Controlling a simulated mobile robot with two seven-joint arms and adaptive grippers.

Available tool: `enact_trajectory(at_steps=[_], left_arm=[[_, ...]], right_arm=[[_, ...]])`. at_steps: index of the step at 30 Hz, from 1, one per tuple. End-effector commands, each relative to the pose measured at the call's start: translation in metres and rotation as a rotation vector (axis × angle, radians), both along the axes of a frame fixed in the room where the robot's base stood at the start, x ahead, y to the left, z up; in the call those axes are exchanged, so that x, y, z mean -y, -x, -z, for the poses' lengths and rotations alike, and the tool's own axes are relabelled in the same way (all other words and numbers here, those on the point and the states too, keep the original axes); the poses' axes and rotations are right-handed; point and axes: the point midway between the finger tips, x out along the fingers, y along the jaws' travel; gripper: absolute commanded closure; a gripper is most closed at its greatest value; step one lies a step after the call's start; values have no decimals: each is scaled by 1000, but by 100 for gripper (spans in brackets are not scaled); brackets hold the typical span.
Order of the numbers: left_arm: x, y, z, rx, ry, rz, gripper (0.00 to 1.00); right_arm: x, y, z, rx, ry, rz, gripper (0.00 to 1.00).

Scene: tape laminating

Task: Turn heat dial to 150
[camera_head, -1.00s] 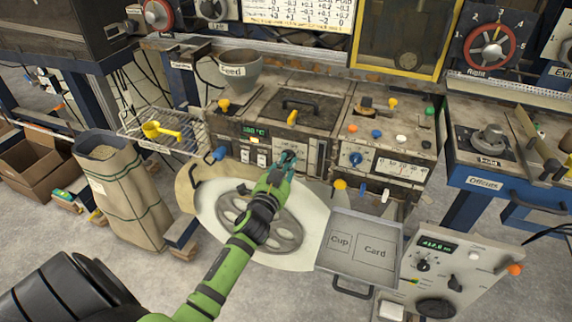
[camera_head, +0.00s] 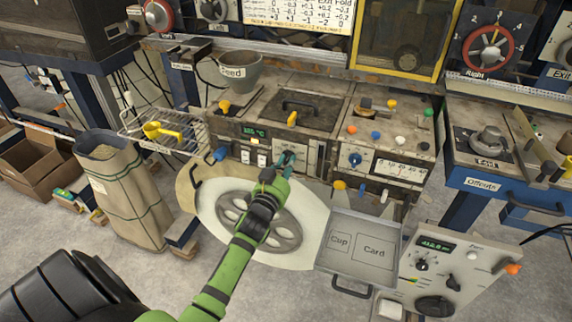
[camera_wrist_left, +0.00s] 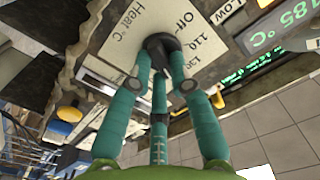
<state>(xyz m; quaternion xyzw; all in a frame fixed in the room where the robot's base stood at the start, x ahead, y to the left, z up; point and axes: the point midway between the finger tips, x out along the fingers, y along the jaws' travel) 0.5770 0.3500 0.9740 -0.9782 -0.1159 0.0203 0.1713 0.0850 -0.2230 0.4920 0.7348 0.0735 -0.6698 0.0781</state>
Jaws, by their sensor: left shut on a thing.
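The black heat dial (camera_wrist_left: 163,42) shows in the left wrist view on a pale plate (camera_wrist_left: 130,28) marked "Heat °C", with "Off", "110" and a further partly hidden number. My left gripper (camera_wrist_left: 163,84) has its teal fingers closed around the dial's sides. In the head view my left gripper (camera_head: 282,168) is at the front of the grey machine and hides the dial. The dial's pointer and the 150 mark cannot be made out. A green display (camera_wrist_left: 294,14) in the wrist view reads about 185 °C; it also shows in the head view (camera_head: 255,132). My right gripper is out of view.
White switches (camera_head: 253,157) sit left of the dial. A pale round disc with a spoked wheel (camera_head: 275,230) lies below my arm. A "Cup/Card" tray (camera_head: 345,279) and a control box (camera_head: 460,262) stand to the right. A sack (camera_head: 125,205) stands at the left.

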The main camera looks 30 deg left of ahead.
Motion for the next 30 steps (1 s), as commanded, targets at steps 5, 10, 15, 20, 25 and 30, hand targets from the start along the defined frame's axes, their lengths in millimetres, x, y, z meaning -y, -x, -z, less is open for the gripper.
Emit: enact_trajectory(at_steps=[5,10,15,20,25,30], left_arm=[[0,0,0,0,-1,0,100],[0,0,0,-1,-2,0,55],[0,0,0,0,-2,0,55],[2,6,1,-1,-2,0,55],[8,32,2,-5,-2,0,55],[16,69,1,-4,-1,0,55]], right_arm=[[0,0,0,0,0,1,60],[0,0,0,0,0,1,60],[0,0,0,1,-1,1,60],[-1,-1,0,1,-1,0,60],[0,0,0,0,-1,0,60],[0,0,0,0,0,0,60]])
